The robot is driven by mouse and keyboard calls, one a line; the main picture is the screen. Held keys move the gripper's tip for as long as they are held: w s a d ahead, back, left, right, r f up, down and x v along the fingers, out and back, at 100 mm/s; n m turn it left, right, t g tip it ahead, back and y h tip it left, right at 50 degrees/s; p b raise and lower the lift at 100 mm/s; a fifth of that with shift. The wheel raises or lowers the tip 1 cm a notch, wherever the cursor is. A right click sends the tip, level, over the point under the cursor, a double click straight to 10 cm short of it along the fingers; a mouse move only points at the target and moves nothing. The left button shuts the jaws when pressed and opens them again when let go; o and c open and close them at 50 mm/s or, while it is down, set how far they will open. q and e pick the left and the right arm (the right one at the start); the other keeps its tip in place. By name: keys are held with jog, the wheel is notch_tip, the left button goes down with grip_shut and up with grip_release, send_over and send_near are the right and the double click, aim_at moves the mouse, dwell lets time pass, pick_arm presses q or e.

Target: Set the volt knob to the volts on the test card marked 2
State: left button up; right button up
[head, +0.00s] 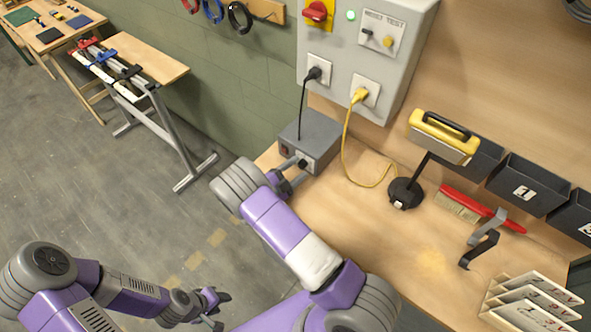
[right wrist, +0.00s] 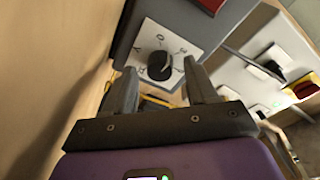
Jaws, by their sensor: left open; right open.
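The grey power box (head: 318,135) stands on the bench against the wall. In the right wrist view its black volt knob (right wrist: 160,66) sits on a white plate (right wrist: 172,42) with small dial marks too small to read surely. My right gripper (right wrist: 162,88) is open, its fingers apart on either side just short of the knob; in the head view the gripper (head: 296,171) is at the box's front. Test cards (head: 535,302) stand in a rack at the lower right; their markings are partly cut off and hard to read. My left gripper (head: 216,310) is open and empty above the floor.
A grey wall panel (head: 350,50) carries plugs, a green lamp and a red switch. A yellow cord (head: 347,165) hangs to the bench. A black-based stand (head: 405,192), a red brush (head: 460,205) and dark bins (head: 528,185) are to the right.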

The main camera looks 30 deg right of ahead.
jog(key=shift+c, duration=0.5)
jog(key=c, duration=1)
jog(key=shift+o, duration=0.2)
